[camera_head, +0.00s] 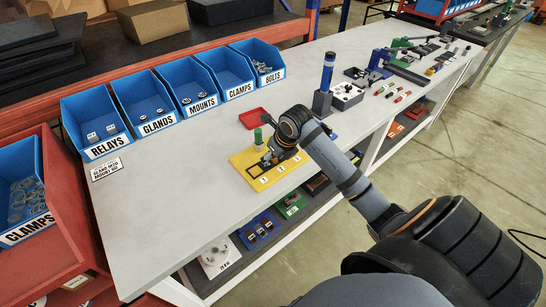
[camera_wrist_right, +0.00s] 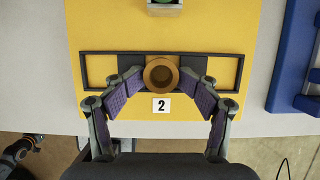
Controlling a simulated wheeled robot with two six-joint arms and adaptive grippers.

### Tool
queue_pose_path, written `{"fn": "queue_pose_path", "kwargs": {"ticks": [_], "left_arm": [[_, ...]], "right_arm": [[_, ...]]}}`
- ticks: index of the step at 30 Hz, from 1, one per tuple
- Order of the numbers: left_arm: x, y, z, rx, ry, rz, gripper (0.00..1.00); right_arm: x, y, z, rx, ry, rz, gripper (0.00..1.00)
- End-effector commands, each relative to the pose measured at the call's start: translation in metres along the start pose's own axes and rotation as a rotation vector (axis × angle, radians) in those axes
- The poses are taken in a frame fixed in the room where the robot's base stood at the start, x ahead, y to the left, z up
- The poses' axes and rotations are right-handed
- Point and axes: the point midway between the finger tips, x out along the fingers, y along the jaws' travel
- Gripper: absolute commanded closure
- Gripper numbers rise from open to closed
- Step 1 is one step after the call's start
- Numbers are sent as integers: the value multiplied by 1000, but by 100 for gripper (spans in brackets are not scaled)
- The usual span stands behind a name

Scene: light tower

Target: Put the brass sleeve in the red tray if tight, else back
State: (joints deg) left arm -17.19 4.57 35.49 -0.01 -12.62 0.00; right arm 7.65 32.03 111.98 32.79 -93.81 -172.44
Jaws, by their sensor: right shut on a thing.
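The brass sleeve (camera_wrist_right: 161,74) is a tan ring with a dark bore, seen from above in the right wrist view. My right gripper (camera_wrist_right: 161,78) is shut on it, one fingertip at each side. The sleeve is over the middle of a black frame (camera_wrist_right: 100,69) on the yellow board (camera_wrist_right: 88,25), just behind the label 2 (camera_wrist_right: 161,105). I cannot tell whether it is seated or held slightly above. In the head view my right gripper (camera_head: 270,158) hides the sleeve above the board. The red tray (camera_head: 247,119) lies behind the board and looks empty.
A green-topped post (camera_head: 258,138) stands at the board's back edge. Blue labelled bins (camera_head: 150,105) line the table's rear. A blue bottle-like tool (camera_head: 328,75) stands right of the tray. A text card (camera_head: 106,169) lies at left. The table's front left (camera_head: 190,220) is clear.

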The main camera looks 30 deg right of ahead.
Motion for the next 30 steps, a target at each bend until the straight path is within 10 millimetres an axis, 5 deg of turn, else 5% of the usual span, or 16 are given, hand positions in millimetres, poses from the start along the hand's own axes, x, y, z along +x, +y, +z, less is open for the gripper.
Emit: {"fn": "queue_pose_path", "kwargs": {"ticks": [8,21,30], "left_arm": [[-11,-1,-1,0,0,0,64],[-18,-1,-2,0,1,0,64],[-20,-1,-2,0,1,0,64]], "right_arm": [[-8,-1,1,1,10,-4,47],[-109,-2,5,-5,-1,-11,47],[-132,0,5,-1,-2,-4,47]]}}
